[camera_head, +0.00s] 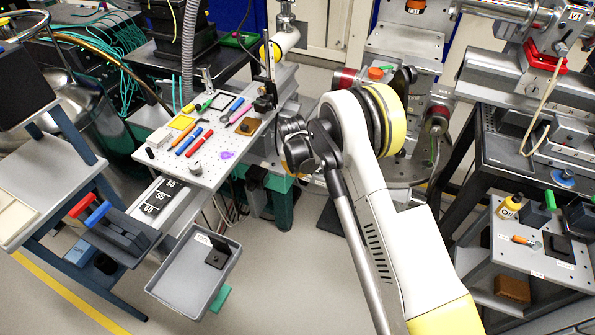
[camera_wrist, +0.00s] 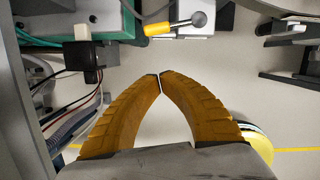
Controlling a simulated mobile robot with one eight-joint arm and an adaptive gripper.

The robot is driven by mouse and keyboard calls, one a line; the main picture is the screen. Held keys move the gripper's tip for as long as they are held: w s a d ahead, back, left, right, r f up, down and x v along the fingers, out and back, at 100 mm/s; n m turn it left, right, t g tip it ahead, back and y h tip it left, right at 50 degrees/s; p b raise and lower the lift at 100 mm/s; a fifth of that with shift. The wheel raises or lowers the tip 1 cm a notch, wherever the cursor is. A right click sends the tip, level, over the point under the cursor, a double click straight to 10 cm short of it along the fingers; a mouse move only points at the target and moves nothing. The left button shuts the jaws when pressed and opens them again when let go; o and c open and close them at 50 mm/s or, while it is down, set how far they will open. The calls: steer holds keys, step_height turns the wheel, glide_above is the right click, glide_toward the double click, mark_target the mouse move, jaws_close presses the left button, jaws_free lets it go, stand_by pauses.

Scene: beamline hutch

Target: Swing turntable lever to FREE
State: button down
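In the wrist view a lever (camera_wrist: 174,26) lies nearly level at the top middle. It has a yellow sleeve on its left, a thin rod and a dark ball knob (camera_wrist: 198,19) on its right. It sits in front of a light grey block (camera_wrist: 182,8) cut off by the top edge. My gripper (camera_wrist: 160,75) has orange ribbed fingers whose tips meet, with nothing seen between them. The tips are below the lever in the picture and look apart from it. No FREE marking is readable. In the head view I cannot pick out the lever or my fingers.
In the wrist view a green-edged grey unit and a black connector (camera_wrist: 82,63) with cables crowd the left; the floor shows at centre right. In the head view a pegboard tool table (camera_head: 215,140) stands left and a black bench (camera_head: 510,150) right.

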mark_target(312, 171)
steer(key=w+d+f+b, duration=0.1)
steer(key=w+f+b, duration=0.2)
steer(key=w+f, duration=0.2)
steer(key=shift+d+f+b, duration=0.15)
steer(key=shift+f+b, duration=0.25)
steer(key=shift+f, duration=0.2)
